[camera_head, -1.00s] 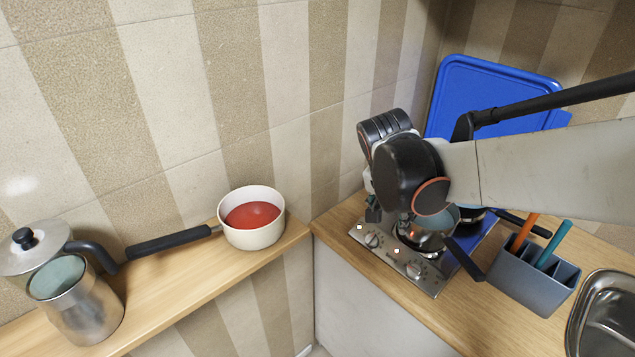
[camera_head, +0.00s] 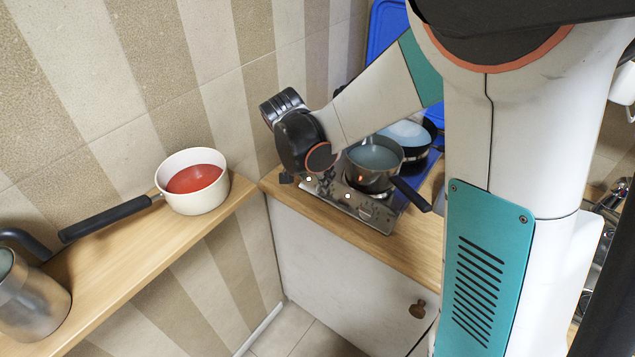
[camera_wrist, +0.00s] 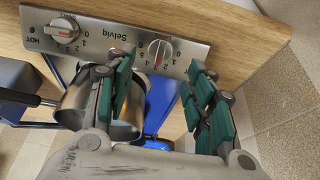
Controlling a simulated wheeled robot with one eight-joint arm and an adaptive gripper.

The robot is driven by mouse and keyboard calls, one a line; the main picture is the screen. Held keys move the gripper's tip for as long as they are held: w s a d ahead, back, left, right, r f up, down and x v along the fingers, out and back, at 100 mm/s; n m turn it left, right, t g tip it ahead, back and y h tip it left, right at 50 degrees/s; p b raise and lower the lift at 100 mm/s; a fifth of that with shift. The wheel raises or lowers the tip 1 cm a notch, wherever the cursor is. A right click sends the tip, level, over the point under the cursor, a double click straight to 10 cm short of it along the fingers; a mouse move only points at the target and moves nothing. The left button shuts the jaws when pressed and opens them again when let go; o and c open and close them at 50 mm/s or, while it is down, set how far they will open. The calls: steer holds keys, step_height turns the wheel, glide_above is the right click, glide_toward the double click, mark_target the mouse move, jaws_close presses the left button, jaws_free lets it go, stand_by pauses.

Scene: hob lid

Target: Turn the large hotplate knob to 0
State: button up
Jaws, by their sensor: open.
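The steel hob panel (camera_wrist: 105,30) fills the top of the wrist view and carries two knobs. One knob (camera_wrist: 160,52) stands near the wall end, with numbers around it and a red mark on its face. The other knob (camera_wrist: 65,30) is at the left, beside the word HOT. I cannot tell which serves the large hotplate, nor read their exact settings. My gripper (camera_wrist: 160,70) is open and empty, its green-padded fingers on either side of the wall-end knob, apart from it. In the head view the hob (camera_head: 372,212) is partly covered by my arm; the fingertips are mostly hidden.
A saucepan (camera_head: 373,158) stands on the hob, its dark handle (camera_head: 411,194) reaching over the front right. A second pan (camera_head: 408,134) is behind it. The wall is close to the hob's left end. A white pot (camera_head: 197,199) with red contents stands on the left shelf.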

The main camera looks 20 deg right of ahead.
steer(key=b+x, duration=0.1)
steer(key=x, duration=0.4)
steer(key=shift+d+f, duration=0.15)
steer(key=shift+f, duration=0.25)
steer(key=c, duration=1)
